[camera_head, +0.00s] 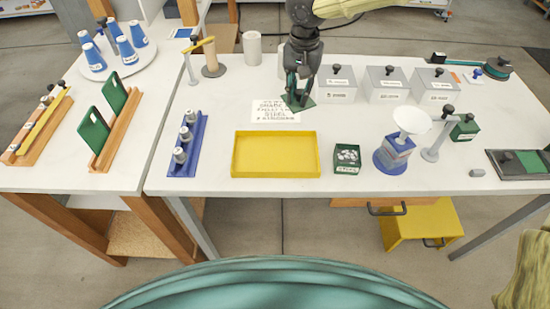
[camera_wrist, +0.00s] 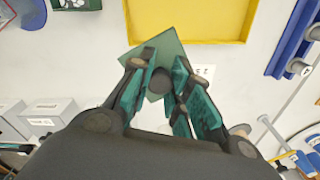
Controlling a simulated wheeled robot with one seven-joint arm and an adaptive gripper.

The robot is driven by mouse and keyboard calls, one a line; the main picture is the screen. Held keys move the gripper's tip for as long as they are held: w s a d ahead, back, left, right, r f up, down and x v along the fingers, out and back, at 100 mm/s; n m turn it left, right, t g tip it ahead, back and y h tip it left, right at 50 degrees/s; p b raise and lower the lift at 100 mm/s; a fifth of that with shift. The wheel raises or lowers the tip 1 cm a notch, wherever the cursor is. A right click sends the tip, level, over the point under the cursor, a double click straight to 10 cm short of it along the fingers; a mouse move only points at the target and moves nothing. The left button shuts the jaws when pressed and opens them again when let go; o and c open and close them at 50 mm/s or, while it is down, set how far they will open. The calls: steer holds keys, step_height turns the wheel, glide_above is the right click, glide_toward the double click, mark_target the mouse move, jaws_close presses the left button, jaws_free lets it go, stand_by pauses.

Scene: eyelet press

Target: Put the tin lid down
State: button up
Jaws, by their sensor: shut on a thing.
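My gripper (camera_head: 299,98) is shut on the dark knob of the tin lid, a flat green square plate (camera_head: 306,104). In the wrist view the lid (camera_wrist: 165,48) shows beyond the fingers (camera_wrist: 160,85), with its knob between them. The lid is over the right edge of a printed white card (camera_head: 270,113); I cannot tell how high above the table it is. An open green tin (camera_head: 347,170) filled with small pale pieces stands in front, to the right of the yellow tray. Its edge shows at the top of the wrist view (camera_wrist: 75,5).
A yellow tray (camera_head: 275,174) lies empty in front of the card. A blue rack (camera_head: 196,150) stands left. Several grey lidded boxes (camera_head: 386,92) stand behind to the right. A blue scale (camera_head: 393,160) and a closed green tin (camera_head: 464,133) stand right. White table shows bare between card and scale.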

steer(key=s+a+f+m+b, duration=0.3)
steer(key=s+f, duration=0.2)
steer(key=s, duration=0.6)
steer(key=s+a+f+m+b, duration=0.2)
steer(key=s+a+f+b, duration=0.15)
steer(key=s, duration=0.75)
steer(key=p, duration=0.3)
glide_above(276, 155)
steer(key=shift+s+f, duration=0.2)
steer(key=shift+f, duration=0.7)
steer(key=shift+w+f, duration=0.1)
steer(key=shift+f, duration=1.7)
steer(key=o, duration=0.8)
steer(key=shift+f, duration=0.15)
steer(key=shift+c, duration=0.2)
